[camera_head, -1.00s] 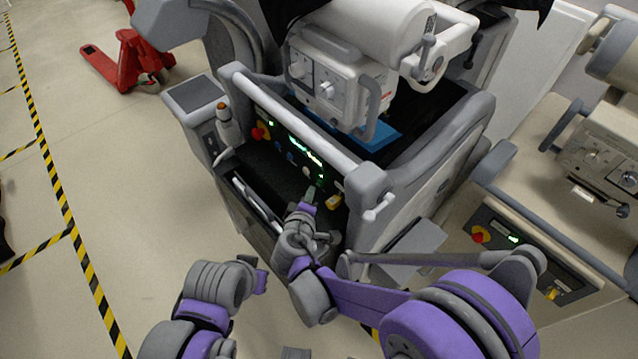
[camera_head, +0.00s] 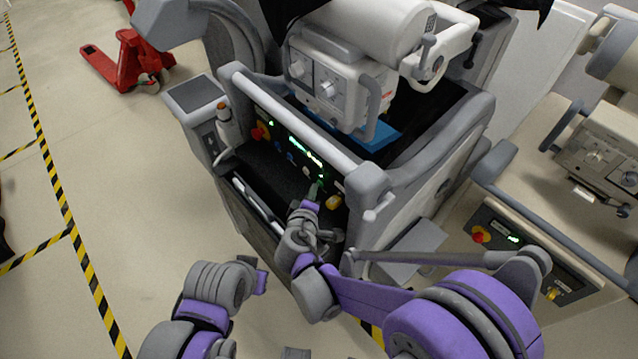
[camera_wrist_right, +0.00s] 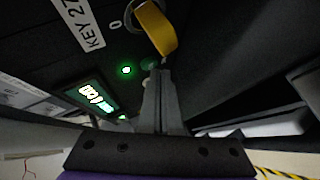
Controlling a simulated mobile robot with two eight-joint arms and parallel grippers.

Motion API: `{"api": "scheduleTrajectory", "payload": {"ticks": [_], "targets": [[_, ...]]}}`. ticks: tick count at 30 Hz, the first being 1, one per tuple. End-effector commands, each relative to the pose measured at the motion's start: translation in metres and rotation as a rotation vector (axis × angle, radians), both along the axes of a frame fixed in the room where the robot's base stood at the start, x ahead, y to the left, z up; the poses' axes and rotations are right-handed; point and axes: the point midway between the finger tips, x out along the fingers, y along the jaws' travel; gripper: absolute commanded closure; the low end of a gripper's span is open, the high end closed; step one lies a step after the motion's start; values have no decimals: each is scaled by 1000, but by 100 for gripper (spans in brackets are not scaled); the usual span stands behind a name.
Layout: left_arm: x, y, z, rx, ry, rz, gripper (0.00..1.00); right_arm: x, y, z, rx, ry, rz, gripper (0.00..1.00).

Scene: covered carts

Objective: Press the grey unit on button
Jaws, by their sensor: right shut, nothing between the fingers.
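The grey unit (camera_head: 372,180) is a grey cart with a dark, lit control panel on its front. My right gripper (camera_head: 316,188) is shut and empty, its fingertips at the right part of this panel. In the right wrist view the shut fingers (camera_wrist_right: 160,80) point at a dark green round button (camera_wrist_right: 148,63) and partly cover it. I cannot tell whether they touch it. A bright green lamp (camera_wrist_right: 126,70) is just left of it. My left gripper (camera_head: 261,283) is low in the head view, away from the unit; its fingers cannot be made out.
A yellow key (camera_wrist_right: 157,28) hangs from the panel close to the fingertips; it also shows in the head view (camera_head: 333,201). A red knob (camera_head: 259,134) is at the panel's left. A beige cart (camera_head: 530,225) stands at right. Open floor lies left, with a red pallet jack (camera_head: 128,60).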

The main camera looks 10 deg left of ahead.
Motion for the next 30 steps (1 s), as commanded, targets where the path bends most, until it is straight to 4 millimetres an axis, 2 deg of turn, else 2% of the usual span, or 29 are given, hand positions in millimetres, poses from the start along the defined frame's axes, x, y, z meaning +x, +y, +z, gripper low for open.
{"api": "scheduleTrajectory", "payload": {"ticks": [30], "targets": [[0, 0, -1, 0, 0, 0, 100, 6, -5, 0, 0, 0, -1, 100]]}}
